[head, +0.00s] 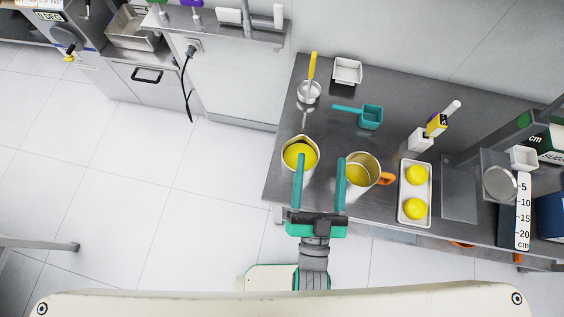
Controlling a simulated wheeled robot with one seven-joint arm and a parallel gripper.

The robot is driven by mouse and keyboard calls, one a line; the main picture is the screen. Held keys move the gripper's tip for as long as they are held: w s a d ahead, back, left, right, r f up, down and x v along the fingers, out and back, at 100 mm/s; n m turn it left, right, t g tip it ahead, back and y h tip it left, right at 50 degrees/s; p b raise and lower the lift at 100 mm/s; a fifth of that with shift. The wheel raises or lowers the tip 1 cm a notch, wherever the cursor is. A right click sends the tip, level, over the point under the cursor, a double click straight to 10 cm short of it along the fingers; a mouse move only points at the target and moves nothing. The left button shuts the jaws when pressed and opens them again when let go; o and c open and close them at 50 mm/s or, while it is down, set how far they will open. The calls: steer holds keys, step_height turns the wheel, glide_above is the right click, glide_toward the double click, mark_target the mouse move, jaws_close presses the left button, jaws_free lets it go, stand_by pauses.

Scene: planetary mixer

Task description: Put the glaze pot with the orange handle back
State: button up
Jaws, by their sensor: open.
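The glaze pot (369,162) is a metal pot with yellow content and an orange handle (387,178) on its right side. It stands upright on the grey worktop (330,127) near the front edge. A second metal pot (287,143) with yellow content stands to its left, and I see no orange handle on it. My gripper (321,158) has two teal fingers spread wide apart and nothing visible between them. Its left finger overlaps the left pot in the picture, and its right finger overlaps the left side of the glaze pot. I cannot tell whether either finger touches a pot.
A white tray (401,211) with two yellow balls lies right of the glaze pot. A teal scoop (370,116), a metal ladle (309,92) with a yellow handle and a small white dish (347,71) lie behind. Stands and a ruler (523,210) crowd the right.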

steer(key=s+a+f+n+g+y, duration=0.2)
steer(key=s+a+f+n+g, duration=0.2)
steer(key=s+a+f, duration=0.5)
step_height(320, 180, down, 3)
steer(key=shift+s+g+y, duration=0.3)
steer(key=shift+s+g, duration=0.8)
steer(key=shift+a, duration=0.1)
